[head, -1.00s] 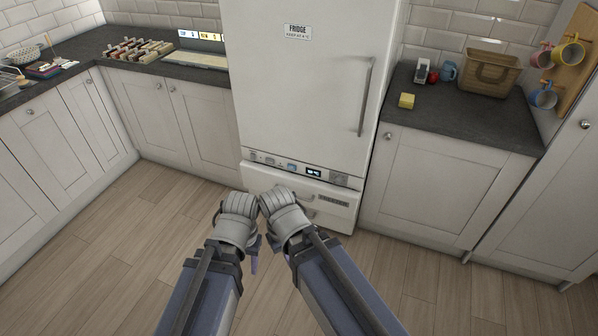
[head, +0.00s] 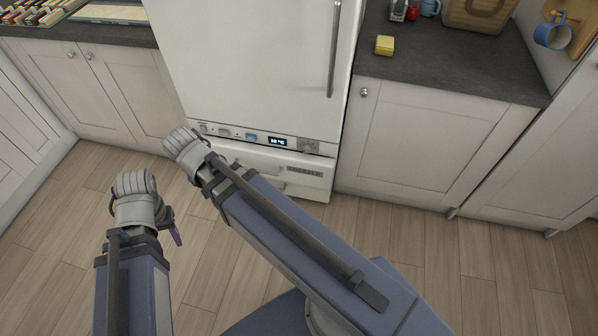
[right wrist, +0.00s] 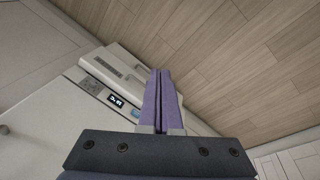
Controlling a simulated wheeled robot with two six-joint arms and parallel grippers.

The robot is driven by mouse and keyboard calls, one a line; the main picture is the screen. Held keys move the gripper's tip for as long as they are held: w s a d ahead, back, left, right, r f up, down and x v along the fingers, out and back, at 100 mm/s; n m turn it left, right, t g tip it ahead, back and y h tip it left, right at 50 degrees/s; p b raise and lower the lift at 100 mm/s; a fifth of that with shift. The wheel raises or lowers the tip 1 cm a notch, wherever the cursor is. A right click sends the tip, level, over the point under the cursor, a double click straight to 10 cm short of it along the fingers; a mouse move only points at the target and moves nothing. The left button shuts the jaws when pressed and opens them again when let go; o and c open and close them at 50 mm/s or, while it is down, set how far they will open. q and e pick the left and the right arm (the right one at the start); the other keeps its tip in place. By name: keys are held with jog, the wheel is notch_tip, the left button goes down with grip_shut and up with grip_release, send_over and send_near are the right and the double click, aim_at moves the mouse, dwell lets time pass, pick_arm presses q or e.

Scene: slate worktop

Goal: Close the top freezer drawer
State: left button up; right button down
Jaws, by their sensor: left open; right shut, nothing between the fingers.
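The white fridge-freezer (head: 250,60) stands at the back, with a control strip and lit display above its freezer section. The freezer drawer front (head: 312,183) shows low down, with a dark label and handles; my right arm covers its left part. How far the top drawer stands out is hard to tell. It also shows in the right wrist view (right wrist: 126,62). My right gripper (right wrist: 163,72) is shut and empty, its purple fingers overlapping the drawer area in that view; contact cannot be told. My left gripper (head: 173,230) is open and empty over the floor, left of the drawer.
A dark worktop (head: 440,65) over a white cupboard stands right of the fridge, with a yellow block (head: 384,45) near its edge. A blue mug (head: 552,33) hangs at the far right. White cupboards (head: 95,85) stand left. The wooden floor in front is clear.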

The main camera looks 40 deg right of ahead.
jog(key=w+d+f+m+h+b, duration=0.1)
jog(key=w+d+f+m+b, duration=0.3)
jog(key=d+f+m+b, duration=0.3)
jog(key=w+d+f+m+h+b, duration=0.2)
jog(key=w+d+f+m+b, duration=0.25)
jog(key=d+f+b, duration=0.35)
jog(key=m+h+b, duration=0.2)
jog(key=m+b, duration=1)
send_near(306, 161)
jog(key=s+a+r, duration=0.1)
jog(key=s+a, duration=0.3)
jog(key=a, duration=0.2)
jog(key=shift+w+d+f+b, duration=0.5)
jog(key=shift+d+f+b, duration=0.8)
jog(key=shift+d, duration=0.2)
jog(key=shift+w+d+f+b, duration=0.5)
jog(key=shift+d+f+b, duration=0.8)
jog(key=shift+d, duration=0.2)
jog(key=shift+w+d+f+b, duration=0.45)
jog(key=shift+d+f+b, duration=0.8)
jog(key=shift+d, duration=0.25)
jog(key=shift+w+d, duration=0.9)
jog(key=shift+d, duration=0.15)
jog(key=shift+s+a, duration=0.1)
jog(key=shift+s, duration=0.05)
